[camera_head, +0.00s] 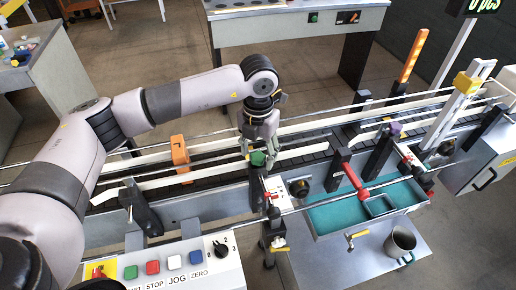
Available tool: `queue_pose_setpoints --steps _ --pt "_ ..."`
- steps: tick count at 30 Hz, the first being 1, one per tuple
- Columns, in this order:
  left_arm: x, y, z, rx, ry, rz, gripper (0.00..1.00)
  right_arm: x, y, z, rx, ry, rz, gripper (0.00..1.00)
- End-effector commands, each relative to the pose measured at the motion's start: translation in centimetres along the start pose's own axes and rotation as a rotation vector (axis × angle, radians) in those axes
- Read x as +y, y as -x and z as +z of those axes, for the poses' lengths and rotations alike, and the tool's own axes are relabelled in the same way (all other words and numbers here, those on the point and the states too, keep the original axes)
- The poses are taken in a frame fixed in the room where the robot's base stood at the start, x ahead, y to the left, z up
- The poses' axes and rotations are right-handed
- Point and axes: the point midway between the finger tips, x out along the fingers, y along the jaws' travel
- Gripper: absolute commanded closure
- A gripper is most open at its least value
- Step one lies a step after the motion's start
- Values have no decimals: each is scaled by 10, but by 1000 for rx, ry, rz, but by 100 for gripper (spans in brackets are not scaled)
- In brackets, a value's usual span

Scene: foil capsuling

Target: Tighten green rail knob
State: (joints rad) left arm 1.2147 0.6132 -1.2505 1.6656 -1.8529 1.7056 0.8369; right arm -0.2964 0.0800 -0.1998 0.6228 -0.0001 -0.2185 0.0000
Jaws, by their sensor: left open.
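The green rail knob (258,158) sits on top of a dark post at the near rail of the conveyor, in the middle of the head view. My left gripper (259,152) points down right over the knob, with its fingers around or just beside it. The gripper is open. Its fingers partly cover the knob, so I cannot tell whether they touch it. My right gripper is not in view.
The conveyor (310,151) runs across the scene with guide rails. An orange bracket (180,155) stands left of the gripper. A purple knob (394,128) and a red-handled lever (352,178) are to the right. A button panel (170,268) and a teal-lined tray (322,228) lie in front.

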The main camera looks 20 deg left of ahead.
Motion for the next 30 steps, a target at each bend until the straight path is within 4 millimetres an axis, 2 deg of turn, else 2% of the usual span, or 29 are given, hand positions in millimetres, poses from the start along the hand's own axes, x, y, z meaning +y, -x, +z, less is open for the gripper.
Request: queue_pose_setpoints --steps 8,30 --pt "0 -2 0 0 0 0 47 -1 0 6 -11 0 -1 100" --pt "0 -1 0 0 1 0 95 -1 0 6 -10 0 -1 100"
